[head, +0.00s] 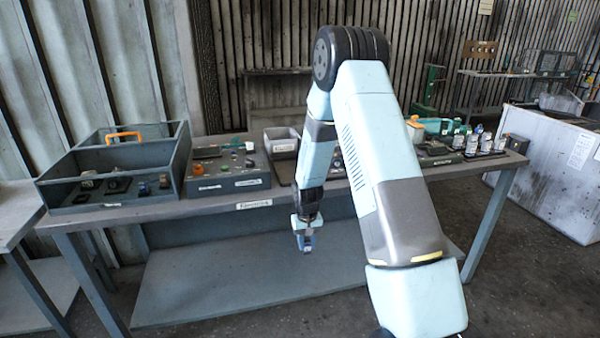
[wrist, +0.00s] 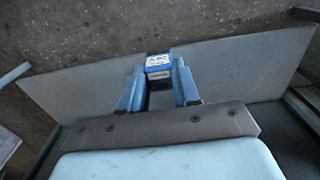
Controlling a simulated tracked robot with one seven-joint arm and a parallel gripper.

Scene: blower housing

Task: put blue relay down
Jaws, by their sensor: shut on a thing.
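The blue relay (wrist: 158,63) sits between the fingertips of my gripper (wrist: 160,75) in the wrist view. It is a small blue block with a white label on its top. In the head view my gripper (head: 305,238) hangs in front of the workbench (head: 225,203), a little below its front edge, with its fingers pointing down. The relay shows there only as a small dark blue patch at the fingertips. My gripper is shut on the relay and holds it in the air, apart from the bench.
A grey divided tray (head: 125,198) with an orange handle and several small parts stands on the bench at left. A grey panel (head: 225,184), a small bin (head: 281,142) and several bottles (head: 472,143) stand further right. The lower shelf (head: 230,285) is bare.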

